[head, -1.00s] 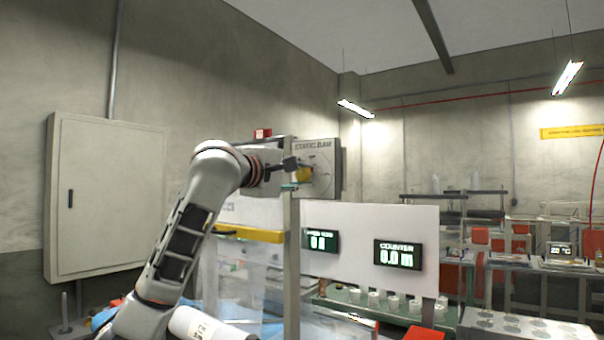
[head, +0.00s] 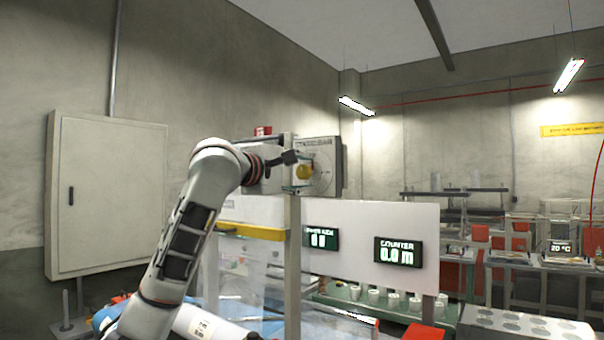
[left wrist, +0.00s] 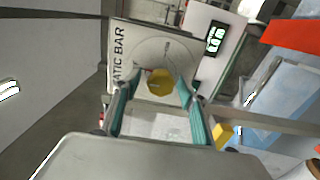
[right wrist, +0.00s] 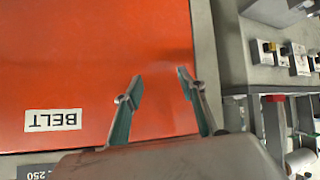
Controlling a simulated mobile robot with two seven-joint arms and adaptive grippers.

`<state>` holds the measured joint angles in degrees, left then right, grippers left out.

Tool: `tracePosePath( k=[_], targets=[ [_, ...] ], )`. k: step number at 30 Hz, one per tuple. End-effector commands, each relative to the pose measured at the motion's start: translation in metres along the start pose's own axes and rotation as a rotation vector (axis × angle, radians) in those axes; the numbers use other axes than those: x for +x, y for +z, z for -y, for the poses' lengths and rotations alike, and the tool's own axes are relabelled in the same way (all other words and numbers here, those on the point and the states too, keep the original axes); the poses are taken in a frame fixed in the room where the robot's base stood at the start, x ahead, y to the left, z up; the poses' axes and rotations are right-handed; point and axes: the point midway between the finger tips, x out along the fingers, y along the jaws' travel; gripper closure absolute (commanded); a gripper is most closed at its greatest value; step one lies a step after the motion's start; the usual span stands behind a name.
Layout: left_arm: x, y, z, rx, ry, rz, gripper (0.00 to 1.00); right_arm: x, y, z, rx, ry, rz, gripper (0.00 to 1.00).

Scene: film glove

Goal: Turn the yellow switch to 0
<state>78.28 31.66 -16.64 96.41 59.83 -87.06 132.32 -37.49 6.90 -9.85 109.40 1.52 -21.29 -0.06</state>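The yellow switch (head: 304,172) sits on a grey box face with a round dial plate (head: 325,172), on a post above the machine. In the left wrist view the yellow knob (left wrist: 160,82) shows between the fingertips, in front of the dial plate lettered "ATIC BAR". My left gripper (left wrist: 156,90) is open around the knob's sides; I cannot tell whether either finger touches it. In the head view the left gripper (head: 290,172) is just left of the switch. My right gripper (right wrist: 155,85) is open and empty over an orange-red surface labelled "BELT" (right wrist: 95,60).
A white panel with a green-lit "COUNTER" display (head: 397,252) stands below the switch. A yellow bar (head: 250,231) and an upright post (head: 292,270) are near my left arm. A grey wall cabinet (head: 105,195) is at the left.

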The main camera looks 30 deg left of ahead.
Motion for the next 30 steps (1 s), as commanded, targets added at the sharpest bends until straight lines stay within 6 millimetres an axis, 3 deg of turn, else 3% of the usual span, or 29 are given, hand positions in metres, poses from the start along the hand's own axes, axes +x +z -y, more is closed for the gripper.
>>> tracePosePath(
  k=[10,24,30],
  targets=[
    [-0.01,0.0,0.0,0.002,0.001,0.0,0.58,-0.001,0.002,0.001,0.0,-0.001,0.004,0.6],
    [-0.098,-0.001,0.0,0.004,0.001,-0.002,0.58,0.0,0.0,0.0,0.001,0.0,0.0,0.6],
    [-0.117,0.0,0.0,0.002,0.0,-0.001,0.58,0.0,0.0,0.0,0.001,0.0,0.0,0.6]
  ],
)
